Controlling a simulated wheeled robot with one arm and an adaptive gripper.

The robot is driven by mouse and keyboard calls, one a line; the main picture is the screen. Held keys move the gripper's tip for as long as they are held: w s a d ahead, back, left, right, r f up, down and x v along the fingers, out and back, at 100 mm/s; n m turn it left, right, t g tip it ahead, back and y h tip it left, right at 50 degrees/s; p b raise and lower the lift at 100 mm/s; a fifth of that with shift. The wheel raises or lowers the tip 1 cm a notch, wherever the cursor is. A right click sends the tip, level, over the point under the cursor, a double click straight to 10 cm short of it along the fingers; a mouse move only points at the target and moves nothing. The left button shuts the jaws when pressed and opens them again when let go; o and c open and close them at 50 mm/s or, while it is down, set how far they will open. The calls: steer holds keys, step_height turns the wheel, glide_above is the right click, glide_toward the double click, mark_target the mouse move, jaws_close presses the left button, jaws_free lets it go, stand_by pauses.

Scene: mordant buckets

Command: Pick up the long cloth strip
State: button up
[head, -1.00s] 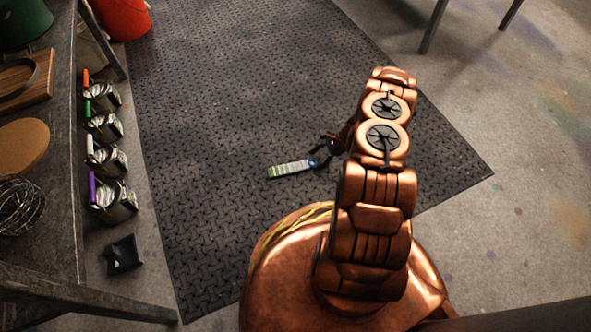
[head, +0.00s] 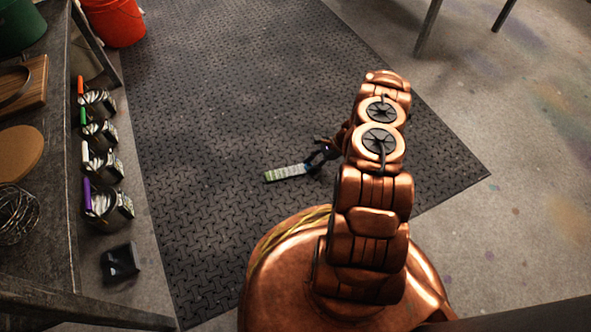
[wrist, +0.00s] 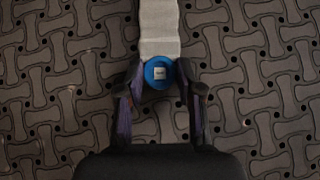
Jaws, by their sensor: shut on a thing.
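The long cloth strip (head: 287,173) is pale, with a greenish far end, and lies on the dark patterned mat. In the wrist view the strip (wrist: 159,28) runs away from me at top centre, with a round blue piece (wrist: 159,75) bearing a small white label at its near end. My gripper (head: 318,157) is at the strip's near end. In the wrist view the fingers of my gripper (wrist: 160,82) are on both sides of the blue piece, shut on this end.
The mat (head: 220,90) is clear around the strip. A dark table (head: 45,230) stands at the left, with several cans (head: 108,203) with coloured tabs and a black tray (head: 120,263) beside it. A red bucket (head: 118,22) is at the upper left. Table legs (head: 428,27) stand upper right.

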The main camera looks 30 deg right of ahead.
steer(key=shift+r+p, duration=0.4)
steer(key=shift+r, duration=0.15)
steer(key=r, duration=0.1)
steer(key=r+p, duration=0.2)
steer(key=shift+s+a, duration=0.2)
steer(key=shift+s, duration=0.05)
steer(key=s+a+p, duration=0.1)
steer(key=s+a, duration=0.1)
steer(key=s, duration=0.2)
steer(key=s+a+p, duration=0.2)
steer(key=s+a, duration=0.1)
steer(key=s, duration=0.1)
steer(key=s+a+r+p, duration=0.1)
steer(key=s+a, duration=0.2)
steer(key=s, duration=0.2)
steer(key=shift+a+p, duration=0.25)
steer(key=shift+p, duration=0.05)
steer(key=shift+w, duration=0.1)
